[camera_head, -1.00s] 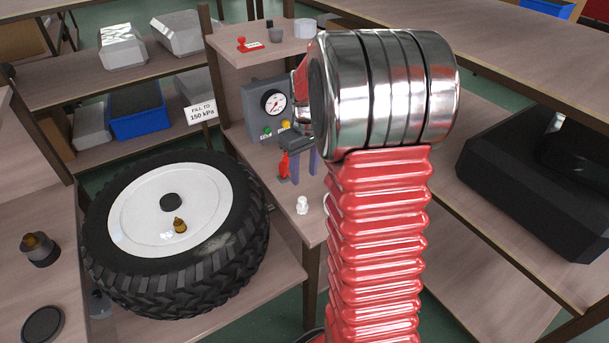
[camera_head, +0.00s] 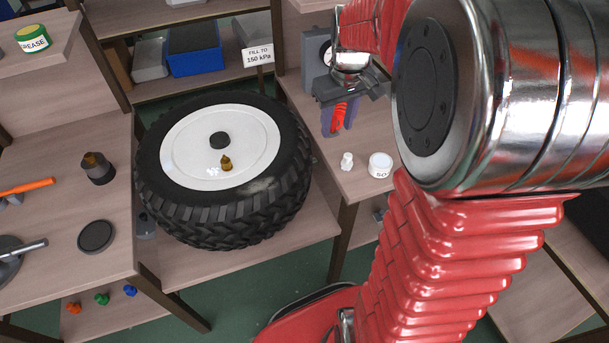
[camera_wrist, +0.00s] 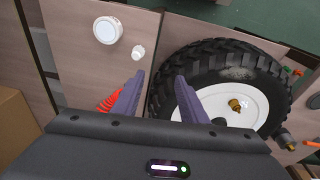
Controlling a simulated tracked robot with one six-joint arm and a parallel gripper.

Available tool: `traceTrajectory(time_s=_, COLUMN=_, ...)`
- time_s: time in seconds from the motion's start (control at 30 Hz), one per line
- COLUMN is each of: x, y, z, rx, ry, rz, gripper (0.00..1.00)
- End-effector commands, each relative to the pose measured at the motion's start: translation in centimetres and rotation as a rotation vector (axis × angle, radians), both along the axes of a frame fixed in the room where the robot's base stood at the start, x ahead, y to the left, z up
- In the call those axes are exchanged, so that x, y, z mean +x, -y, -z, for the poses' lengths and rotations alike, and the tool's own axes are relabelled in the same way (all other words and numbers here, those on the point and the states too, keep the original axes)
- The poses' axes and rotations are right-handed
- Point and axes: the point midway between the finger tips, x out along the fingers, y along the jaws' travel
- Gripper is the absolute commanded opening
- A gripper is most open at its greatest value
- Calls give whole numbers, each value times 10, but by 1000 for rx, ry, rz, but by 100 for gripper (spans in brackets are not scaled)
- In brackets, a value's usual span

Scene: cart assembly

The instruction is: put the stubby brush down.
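A dark, short cylinder with a brown tip (camera_head: 97,168), which looks like the stubby brush, stands upright on the left table, apart from my gripper. It seems to show at the right of the wrist view (camera_wrist: 285,140), beyond the wheel. My gripper (camera_head: 339,131) points down over the bench right of the wheel. In the wrist view its two purple fingers (camera_wrist: 160,74) are apart with nothing between them. A red coiled thing (camera_wrist: 108,102) lies beyond and outside the left finger; in the head view it shows behind the fingers.
A big tyred wheel (camera_head: 290,165) with a white hub and a brass fitting (camera_head: 226,163) lies between the tables. A white tub (camera_head: 381,162) and a small white piece (camera_head: 347,161) stand on the bench. A black disc (camera_head: 96,236) lies on the left table.

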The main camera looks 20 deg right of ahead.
Motion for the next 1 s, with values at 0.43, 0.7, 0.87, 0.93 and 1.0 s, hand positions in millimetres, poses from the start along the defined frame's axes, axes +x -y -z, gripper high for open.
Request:
traceTrajectory(time_s=0.43, x=-60, y=-85, z=-52, rx=-15, ry=135, rz=-3, gripper=39)
traceTrajectory(time_s=0.7, x=-103, y=-125, z=-65, rx=-7, ry=216, rz=-4, gripper=39)
traceTrajectory(time_s=0.87, x=-129, y=-145, z=-68, rx=6, ry=265, rz=-5, gripper=39)
traceTrajectory(time_s=0.93, x=-140, y=-152, z=-67, rx=13, ry=286, rz=-4, gripper=39)
traceTrajectory(time_s=1.0, x=-151, y=-159, z=-67, rx=20, ry=305, rz=-5, gripper=39)
